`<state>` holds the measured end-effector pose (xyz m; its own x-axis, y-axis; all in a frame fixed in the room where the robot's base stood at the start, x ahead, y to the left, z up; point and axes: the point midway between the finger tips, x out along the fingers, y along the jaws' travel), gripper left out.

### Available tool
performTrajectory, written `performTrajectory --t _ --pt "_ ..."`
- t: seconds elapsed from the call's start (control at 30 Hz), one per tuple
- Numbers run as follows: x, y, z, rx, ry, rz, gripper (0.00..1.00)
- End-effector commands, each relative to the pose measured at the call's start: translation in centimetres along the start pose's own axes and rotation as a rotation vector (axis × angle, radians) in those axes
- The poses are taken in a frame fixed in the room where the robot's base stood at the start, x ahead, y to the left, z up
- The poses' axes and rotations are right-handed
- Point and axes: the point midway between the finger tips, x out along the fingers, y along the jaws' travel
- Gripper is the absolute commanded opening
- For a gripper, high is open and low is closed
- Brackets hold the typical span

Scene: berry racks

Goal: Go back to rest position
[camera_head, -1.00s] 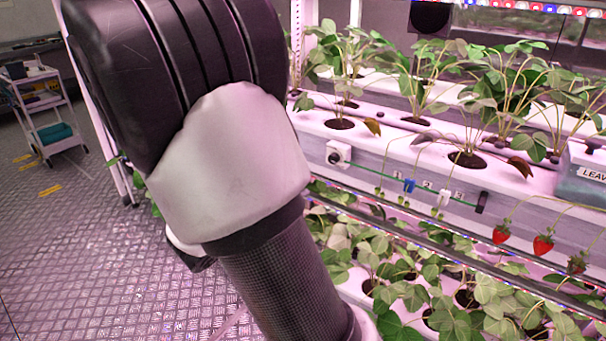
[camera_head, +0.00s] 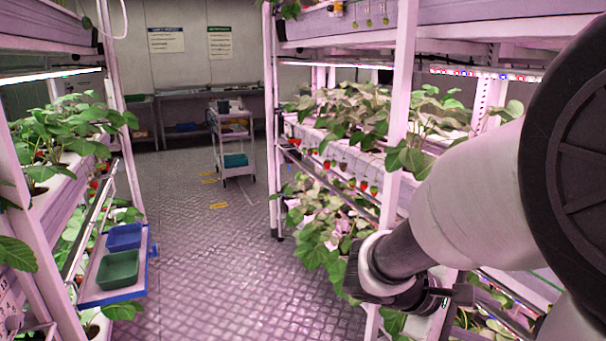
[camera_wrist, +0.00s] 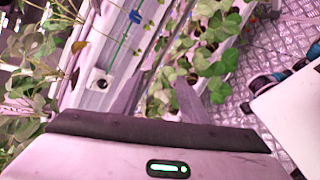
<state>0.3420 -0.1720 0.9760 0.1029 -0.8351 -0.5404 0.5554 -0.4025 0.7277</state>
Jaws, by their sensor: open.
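My gripper (camera_wrist: 157,90) shows in the wrist view with its two grey fingers apart and nothing between them. Beyond the fingers are a white growing channel (camera_wrist: 98,62) and green strawberry leaves (camera_wrist: 212,60). In the head view my arm fills the right side, in front of the right-hand rack (camera_head: 400,100). It runs down and left to a dark wrist joint near the rack's front post. My fingers cannot be made out in the head view.
A left-hand rack (camera_head: 30,215) carries plants and a shelf with a blue tray (camera_head: 124,237) and a green tray (camera_head: 118,270). The metal-floored aisle (camera_head: 215,270) between the racks is clear. A white trolley (camera_head: 234,150) stands at the far end.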

Motion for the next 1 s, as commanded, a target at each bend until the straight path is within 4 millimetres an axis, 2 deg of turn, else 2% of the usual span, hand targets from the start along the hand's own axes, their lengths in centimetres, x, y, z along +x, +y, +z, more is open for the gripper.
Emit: performTrajectory --t 0.03,0.07,0.2,0.3,0.43,0.67,0.7,1.0 --pt "-0.9 -1.3 1.4 0.106 0.041 -0.112 0.41" --pt "-1.6 -2.3 1.9 0.162 0.067 -0.181 0.41" --pt "-5.7 -5.8 2.8 0.395 0.212 -0.445 0.41" --pt "-8.7 -6.8 2.6 0.519 0.313 -0.571 0.41" --pt "-12.3 -7.3 2.3 0.649 0.434 -0.687 0.41" --pt "-18.2 -6.6 2.0 0.837 0.642 -0.829 0.41" --pt "-19.3 -5.5 2.6 0.841 0.648 -0.839 0.41" --pt "-22.9 -0.5 5.5 0.833 0.639 -0.837 0.41"
